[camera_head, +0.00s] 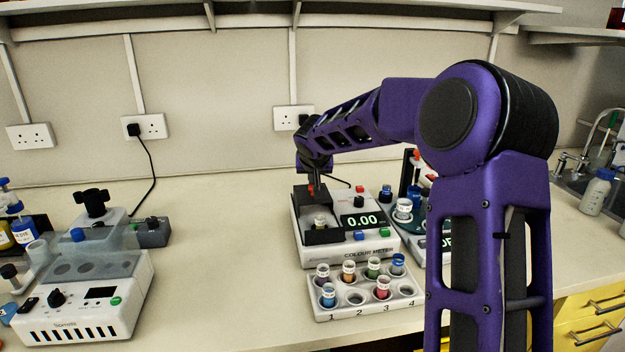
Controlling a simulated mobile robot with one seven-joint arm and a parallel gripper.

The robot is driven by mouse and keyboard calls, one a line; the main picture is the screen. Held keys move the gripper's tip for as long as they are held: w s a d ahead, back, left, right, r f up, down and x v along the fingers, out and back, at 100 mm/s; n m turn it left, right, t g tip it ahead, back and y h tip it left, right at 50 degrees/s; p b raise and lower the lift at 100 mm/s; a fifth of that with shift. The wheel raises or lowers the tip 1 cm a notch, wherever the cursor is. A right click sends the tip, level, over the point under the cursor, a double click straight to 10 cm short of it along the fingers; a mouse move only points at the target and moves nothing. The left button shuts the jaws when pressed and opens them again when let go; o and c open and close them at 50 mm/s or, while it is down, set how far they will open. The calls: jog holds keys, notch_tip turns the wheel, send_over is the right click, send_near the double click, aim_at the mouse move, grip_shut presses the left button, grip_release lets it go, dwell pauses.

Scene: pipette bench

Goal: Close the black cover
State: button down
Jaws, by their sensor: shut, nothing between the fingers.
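The colour meter (345,252) is a white box on the bench, right of centre, with a display reading 0.00. Its black cover (301,205) shows as a dark piece at the left of its top. The cover looks raised, as a vial (320,222) with a pale cap is visible in the black well in front of it. My gripper (316,194) points down at the cover, from above and behind the vial. It is shut with nothing in it. Whether its tips touch the cover I cannot tell. My wrist hides part of the area behind.
A white rack (366,306) with several coloured vials stands in front of the meter. Another device with vials (404,209) stands close on its right, partly behind my arm. A white machine (85,315) is at left. Bench between is clear.

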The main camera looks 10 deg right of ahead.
jog(key=s+b, duration=0.2)
jog(key=s, duration=0.8)
jog(key=shift+s+f, duration=0.15)
jog(key=shift+s, duration=0.15)
